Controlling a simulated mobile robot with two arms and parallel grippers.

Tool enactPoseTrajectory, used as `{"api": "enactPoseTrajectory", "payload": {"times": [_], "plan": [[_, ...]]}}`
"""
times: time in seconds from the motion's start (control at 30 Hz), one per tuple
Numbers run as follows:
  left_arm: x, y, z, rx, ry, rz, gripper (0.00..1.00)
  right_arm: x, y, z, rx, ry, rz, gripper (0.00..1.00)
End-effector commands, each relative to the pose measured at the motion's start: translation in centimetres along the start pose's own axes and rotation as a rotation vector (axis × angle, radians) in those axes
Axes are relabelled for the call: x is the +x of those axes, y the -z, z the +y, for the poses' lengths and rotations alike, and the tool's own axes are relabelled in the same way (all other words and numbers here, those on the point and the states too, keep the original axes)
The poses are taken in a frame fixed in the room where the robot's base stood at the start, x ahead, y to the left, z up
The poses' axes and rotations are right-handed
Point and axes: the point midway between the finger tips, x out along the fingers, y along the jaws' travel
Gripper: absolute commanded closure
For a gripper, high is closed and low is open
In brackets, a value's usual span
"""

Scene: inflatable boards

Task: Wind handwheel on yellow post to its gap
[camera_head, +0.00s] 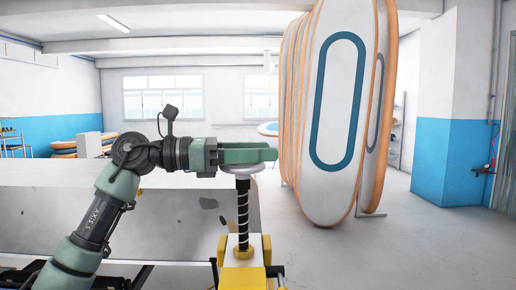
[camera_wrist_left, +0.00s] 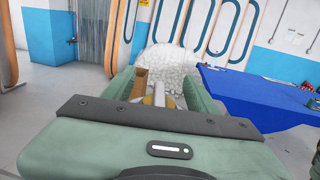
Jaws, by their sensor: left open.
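The yellow post (camera_head: 241,274) stands at the bottom middle of the head view. A dark threaded spindle (camera_head: 243,212) rises upright from it, with a pale handwheel (camera_head: 241,169) on top, seen nearly edge-on. My left gripper (camera_head: 262,152) lies level right at the wheel, its green fingers hiding part of it. In the left wrist view, the left gripper (camera_wrist_left: 161,92) is open, with a pale and yellowish part (camera_wrist_left: 160,94) between its fingers. I cannot tell whether the fingers touch the wheel. The wheel's gap cannot be made out. My right gripper is not in view.
Tall white boards with blue outlines (camera_head: 338,100) stand upright just right of the post. A grey-white panel or table (camera_head: 175,222) lies behind my left arm. The wrist view shows a blue table (camera_wrist_left: 255,97) and a rough white mass (camera_wrist_left: 177,60). Floor (camera_head: 400,240) at right is clear.

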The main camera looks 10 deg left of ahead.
Motion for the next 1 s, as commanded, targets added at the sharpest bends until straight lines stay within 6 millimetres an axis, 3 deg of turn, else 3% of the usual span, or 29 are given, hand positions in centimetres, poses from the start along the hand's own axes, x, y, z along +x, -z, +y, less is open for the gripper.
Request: {"api": "enactPoseTrajectory", "payload": {"times": [0.17,0.37,0.57,0.8,1.0], "plan": [[0.0,0.0,0.0,0.000,0.000,0.000,0.45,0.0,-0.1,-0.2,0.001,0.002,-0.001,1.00],[0.0,0.0,0.0,0.000,0.000,0.000,1.00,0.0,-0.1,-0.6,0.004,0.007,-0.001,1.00],[0.0,-0.3,0.0,-0.006,0.048,0.002,1.00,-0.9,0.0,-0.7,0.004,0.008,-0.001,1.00],[-0.1,-0.8,-0.7,-0.009,0.309,-0.001,1.00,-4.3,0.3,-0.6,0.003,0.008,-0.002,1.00],[-0.3,-0.4,-1.1,-0.002,0.435,-0.003,1.00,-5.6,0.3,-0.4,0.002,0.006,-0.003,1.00]]}}
